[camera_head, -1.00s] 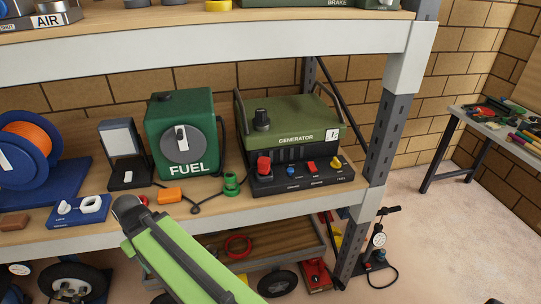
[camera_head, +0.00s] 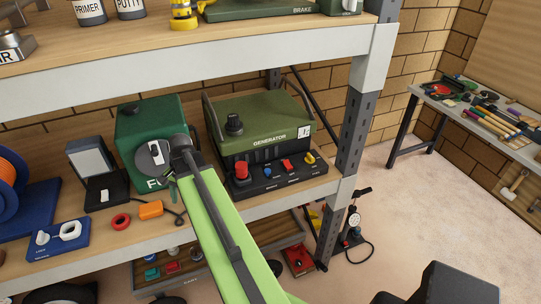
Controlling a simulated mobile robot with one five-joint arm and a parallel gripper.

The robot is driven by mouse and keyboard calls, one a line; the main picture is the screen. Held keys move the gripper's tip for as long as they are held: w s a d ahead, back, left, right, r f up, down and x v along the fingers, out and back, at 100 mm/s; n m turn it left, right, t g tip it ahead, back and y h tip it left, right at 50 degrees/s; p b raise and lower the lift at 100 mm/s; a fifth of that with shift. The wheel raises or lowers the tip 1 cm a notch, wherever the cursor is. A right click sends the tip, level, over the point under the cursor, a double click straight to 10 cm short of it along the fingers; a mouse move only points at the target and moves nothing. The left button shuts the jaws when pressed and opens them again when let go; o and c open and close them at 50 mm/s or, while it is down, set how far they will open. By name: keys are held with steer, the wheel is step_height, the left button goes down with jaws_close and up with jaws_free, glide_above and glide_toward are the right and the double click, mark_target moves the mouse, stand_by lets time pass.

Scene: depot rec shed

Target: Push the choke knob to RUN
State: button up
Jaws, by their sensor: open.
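The green generator (camera_head: 262,118) stands on the middle shelf. Its black front panel (camera_head: 262,187) carries a large red knob (camera_head: 241,170), a small blue knob (camera_head: 267,173), a red switch (camera_head: 287,165) and a yellow knob (camera_head: 309,158). The labels are too small to read, so I cannot tell which is the choke. My light-green arm reaches up from the bottom, left of the panel, its dark joint in front of the fuel can.
The fuel can (camera_head: 150,118) stands left of the generator. An orange block (camera_head: 150,209), a red ring (camera_head: 121,222) and a blue plate (camera_head: 58,239) lie near the shelf edge. A grey upright post (camera_head: 352,130) stands right of the generator. The upper shelf (camera_head: 200,62) runs above.

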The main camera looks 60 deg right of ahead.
steer(key=s+d+r+m+t+p, duration=0.1)
steer(key=s+d+r+m+p, duration=0.2)
steer(key=d, duration=0.5)
steer(key=s+d+r+m+p, duration=0.2)
steer(key=s+d+r+m, duration=0.2)
steer(key=d+m, duration=0.3)
steer(key=m+t+h+p, duration=0.15)
steer(key=m+p, duration=0.35)
steer(key=m, duration=0.5)
glide_toward(268, 171)
steer(key=shift+n+t+y, duration=0.25)
steer(key=shift+n, duration=0.05)
steer(key=b+x, duration=0.2)
steer(key=b, duration=0.3)
steer(key=b+x, duration=0.3)
steer(key=b, duration=0.3)
steer(key=b+x, duration=0.3)
steer(key=b, duration=0.2)
steer(key=shift+s+d+f+b, duration=0.2)
steer(key=shift+d+f+b, duration=0.1)
steer(key=shift+b, duration=0.1)
steer(key=shift+r, duration=0.1)
jaws_close()
